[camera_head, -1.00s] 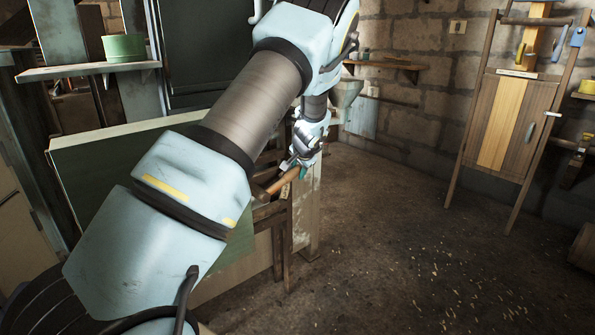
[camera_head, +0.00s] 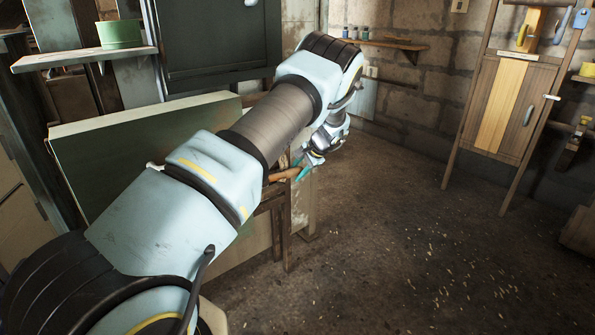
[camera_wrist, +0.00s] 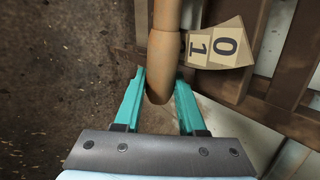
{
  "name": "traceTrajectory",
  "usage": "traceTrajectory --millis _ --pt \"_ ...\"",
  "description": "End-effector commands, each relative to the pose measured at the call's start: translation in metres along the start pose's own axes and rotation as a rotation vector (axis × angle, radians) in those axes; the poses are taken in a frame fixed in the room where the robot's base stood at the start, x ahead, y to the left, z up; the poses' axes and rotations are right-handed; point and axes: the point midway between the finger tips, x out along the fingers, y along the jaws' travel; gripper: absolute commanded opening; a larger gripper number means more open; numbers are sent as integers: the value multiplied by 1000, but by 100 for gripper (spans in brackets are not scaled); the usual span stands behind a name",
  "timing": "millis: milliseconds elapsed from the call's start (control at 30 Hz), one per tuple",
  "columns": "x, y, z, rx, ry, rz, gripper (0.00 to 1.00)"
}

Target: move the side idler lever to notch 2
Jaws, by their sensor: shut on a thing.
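The side idler lever is a round tan wooden handle (camera_wrist: 163,50) that runs down from the top edge of the wrist view. Its rounded end lies between the teal fingers of my gripper (camera_wrist: 159,95), which is shut on it. In the head view the lever (camera_head: 283,174) juts out beside a wooden frame, with my gripper (camera_head: 301,170) at its outer end. Number plates reading 1 (camera_wrist: 199,47) and 0 (camera_wrist: 229,44) sit just right of the lever in the wrist view. No other number is readable, and the notches cannot be made out.
A dark wooden frame (camera_wrist: 278,90) lies right of the lever in the wrist view. A large green panel (camera_head: 140,150) stands left of it in the head view. A wooden cabinet (camera_head: 508,110) stands at the right. The floor (camera_head: 400,245) between is open.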

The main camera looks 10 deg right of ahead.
Motion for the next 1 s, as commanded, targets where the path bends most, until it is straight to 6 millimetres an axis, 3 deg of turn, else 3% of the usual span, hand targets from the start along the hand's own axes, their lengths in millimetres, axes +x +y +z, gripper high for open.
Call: traceTrajectory --millis 33,267,567,767,1000 --pt "1 1 0 0 -1 1 42" --pt "0 0 0 -1 0 1 68" --pt "-2 0 0 -1 2 0 69" --pt "-28 0 -1 -1 4 -1 69" --pt "-75 0 -1 -1 3 0 69"
